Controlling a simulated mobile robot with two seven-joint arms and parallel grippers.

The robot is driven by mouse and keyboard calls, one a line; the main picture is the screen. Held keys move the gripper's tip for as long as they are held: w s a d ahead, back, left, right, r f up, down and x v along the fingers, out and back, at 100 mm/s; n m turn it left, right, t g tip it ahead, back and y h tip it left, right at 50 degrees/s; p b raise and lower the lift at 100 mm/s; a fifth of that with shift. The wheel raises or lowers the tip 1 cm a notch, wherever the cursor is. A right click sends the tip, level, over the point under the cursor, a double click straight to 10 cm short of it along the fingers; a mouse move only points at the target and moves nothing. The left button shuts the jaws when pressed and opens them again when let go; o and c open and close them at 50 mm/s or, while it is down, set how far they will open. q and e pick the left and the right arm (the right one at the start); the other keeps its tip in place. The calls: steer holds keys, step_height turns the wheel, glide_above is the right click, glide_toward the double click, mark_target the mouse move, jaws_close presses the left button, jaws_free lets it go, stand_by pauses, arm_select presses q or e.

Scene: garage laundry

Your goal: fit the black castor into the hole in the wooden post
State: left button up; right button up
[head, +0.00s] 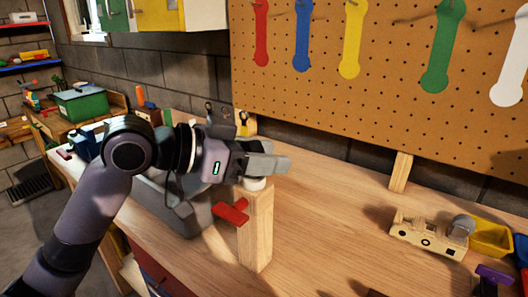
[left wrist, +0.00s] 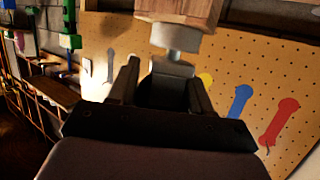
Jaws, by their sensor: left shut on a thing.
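The wooden post (head: 256,232) stands upright on the workbench. My left gripper (head: 277,164) is right above its top, shut on the black castor (left wrist: 168,88). In the left wrist view, which looks upside down, the castor's dark body sits between the fingers. A pale grey round part (left wrist: 175,38) lies between the castor and the post end (left wrist: 180,10). In the head view this pale part (head: 255,184) is at the post's top face, apparently touching it. The hole and any stem inside it are hidden. My right gripper is not in view.
A red handle-like piece (head: 232,212) is close to the post's left side. A grey bulky object (head: 172,207) stands behind my arm. A wooden toy-like block (head: 428,236) and a yellow bin (head: 490,239) are at right. The bench between them and the post is clear.

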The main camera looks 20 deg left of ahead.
arm_select(q)
steer(key=shift+f, duration=0.35)
steer(key=o, duration=1.2)
steer(key=shift+b+v, duration=0.6)
steer(key=shift+v, duration=3)
